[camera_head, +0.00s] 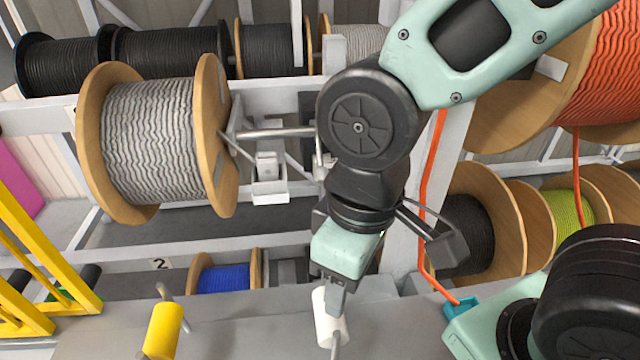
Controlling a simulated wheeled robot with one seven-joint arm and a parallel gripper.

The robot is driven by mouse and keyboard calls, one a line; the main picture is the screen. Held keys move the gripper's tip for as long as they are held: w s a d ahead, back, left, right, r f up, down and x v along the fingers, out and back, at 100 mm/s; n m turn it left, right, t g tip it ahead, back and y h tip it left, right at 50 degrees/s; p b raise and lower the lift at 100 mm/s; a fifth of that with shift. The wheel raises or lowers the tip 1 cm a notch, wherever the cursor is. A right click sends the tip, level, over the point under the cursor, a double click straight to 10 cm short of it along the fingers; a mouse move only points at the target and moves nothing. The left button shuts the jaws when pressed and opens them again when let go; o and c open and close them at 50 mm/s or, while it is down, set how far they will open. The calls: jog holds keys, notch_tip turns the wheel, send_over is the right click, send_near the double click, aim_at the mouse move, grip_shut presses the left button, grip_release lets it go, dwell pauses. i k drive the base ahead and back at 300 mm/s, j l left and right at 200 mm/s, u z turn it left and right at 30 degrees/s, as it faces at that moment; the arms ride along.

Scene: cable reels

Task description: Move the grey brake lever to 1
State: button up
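A lever with a pale grey-white cylindrical grip (324,326) stands at the bottom centre, with a thin metal rod below it. I take it to be the grey brake lever. My gripper (337,296) points down at this grip, and its grey fingers overlap the grip's upper part. I cannot tell whether they are closed around it or only in front of it. The top of the lever is hidden behind my gripper. No mark reading 1 is legible; a label "2" (160,264) sits on the rail to the left.
A lever with a yellow grip (163,331) stands to the left, apart from my gripper. A large reel of grey cable (150,140) hangs at upper left. A yellow frame (35,245) stands at far left. An orange cable (424,210) runs down close to my arm's right side.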

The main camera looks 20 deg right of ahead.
aim_at(319, 173)
jog(key=k+j, duration=0.15)
jog(key=k, duration=0.35)
jog(key=k+j+u, duration=0.1)
jog(key=k, duration=0.4)
